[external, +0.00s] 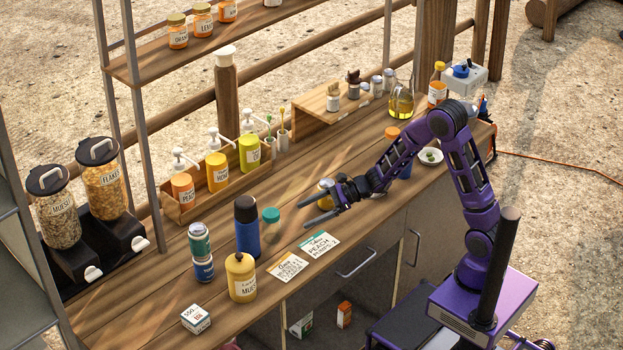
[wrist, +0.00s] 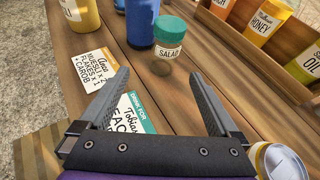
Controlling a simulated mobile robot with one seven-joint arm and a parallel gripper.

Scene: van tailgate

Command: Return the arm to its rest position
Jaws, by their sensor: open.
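My purple arm (external: 465,165) reaches out to the left over the wooden counter in the external view. My gripper (external: 310,212) is open and empty above the counter, near the two order cards. In the wrist view my gripper (wrist: 158,85) shows its two fingers spread, with only counter and a card between them. The card reading "PEACH" (external: 320,244) lies below the gripper; it also shows in the wrist view (wrist: 130,118). A salad jar with a teal lid (wrist: 168,42) stands just beyond the fingertips.
A blue bottle (external: 247,230), a yellow jar (external: 240,278) and stacked cans (external: 201,250) stand left of the gripper. A wooden tray of pump bottles (external: 218,180) is behind. A glass oil flask (external: 401,103) and a small white dish (external: 430,157) stand towards the right end.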

